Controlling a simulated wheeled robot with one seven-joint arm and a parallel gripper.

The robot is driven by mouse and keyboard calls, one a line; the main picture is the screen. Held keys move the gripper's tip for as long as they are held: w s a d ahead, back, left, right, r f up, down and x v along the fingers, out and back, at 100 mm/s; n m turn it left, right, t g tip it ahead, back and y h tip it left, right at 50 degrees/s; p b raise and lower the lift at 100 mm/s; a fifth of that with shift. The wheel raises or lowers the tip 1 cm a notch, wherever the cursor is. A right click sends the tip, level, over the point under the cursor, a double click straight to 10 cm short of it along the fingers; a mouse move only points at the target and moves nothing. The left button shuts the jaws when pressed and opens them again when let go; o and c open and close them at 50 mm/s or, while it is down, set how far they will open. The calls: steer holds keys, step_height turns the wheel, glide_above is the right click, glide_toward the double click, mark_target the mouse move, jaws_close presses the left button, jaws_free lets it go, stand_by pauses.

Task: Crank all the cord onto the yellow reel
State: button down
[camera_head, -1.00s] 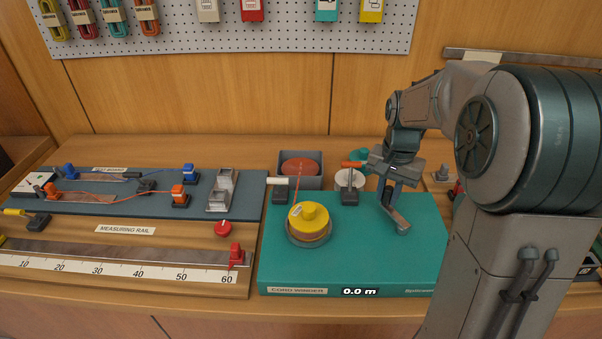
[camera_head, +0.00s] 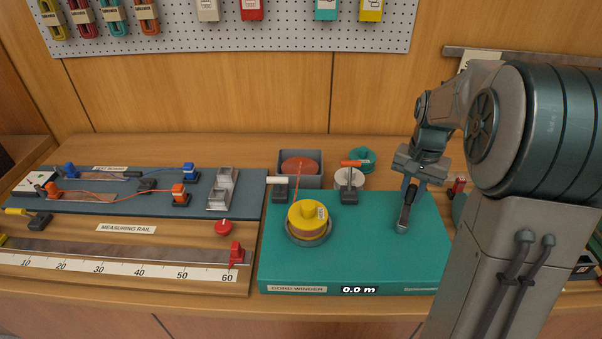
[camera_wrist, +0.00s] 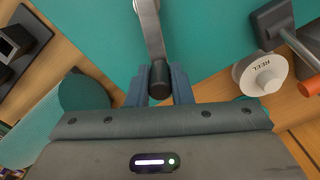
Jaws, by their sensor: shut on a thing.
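The yellow reel (camera_head: 308,214) sits on the left part of the teal cord winder (camera_head: 360,250), whose display (camera_head: 358,290) reads 0.0 m. An orange-red cord (camera_head: 297,182) runs from a reddish coil (camera_head: 299,166) in a grey box behind down to the reel. My gripper (camera_head: 410,190) is over the right part of the winder, shut on the crank's dark handle. In the wrist view, the fingers (camera_wrist: 160,86) hold that handle at the end of the grey crank arm (camera_wrist: 151,30).
A post with an orange lever (camera_head: 349,190) and a white-handled post (camera_head: 280,192) stand at the winder's back edge. A white reel (camera_head: 350,178) and a teal coil (camera_head: 363,158) are behind. The measuring rail (camera_head: 120,260) and test board (camera_head: 130,205) lie left.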

steer(key=shift+s+d, duration=0.2)
steer(key=shift+d, duration=0.15)
steer(key=shift+s+d+f, duration=0.1)
steer(key=shift+s+d, duration=0.8)
steer(key=shift+d, duration=0.05)
steer(key=shift+s+d+b, duration=0.2)
steer(key=shift+s, duration=0.25)
steer(key=shift+s+d+b, duration=0.2)
steer(key=shift+s, duration=0.25)
steer(key=shift+s+d, duration=0.2)
steer(key=shift+s, duration=0.9)
steer(key=shift+s+a+b, duration=0.2)
steer(key=shift+s, duration=0.6)
steer(key=shift+s+a+b, duration=0.15)
steer(key=shift+s+a, duration=0.05)
steer(key=shift+s, duration=0.55)
steer(key=shift+a, duration=0.1)
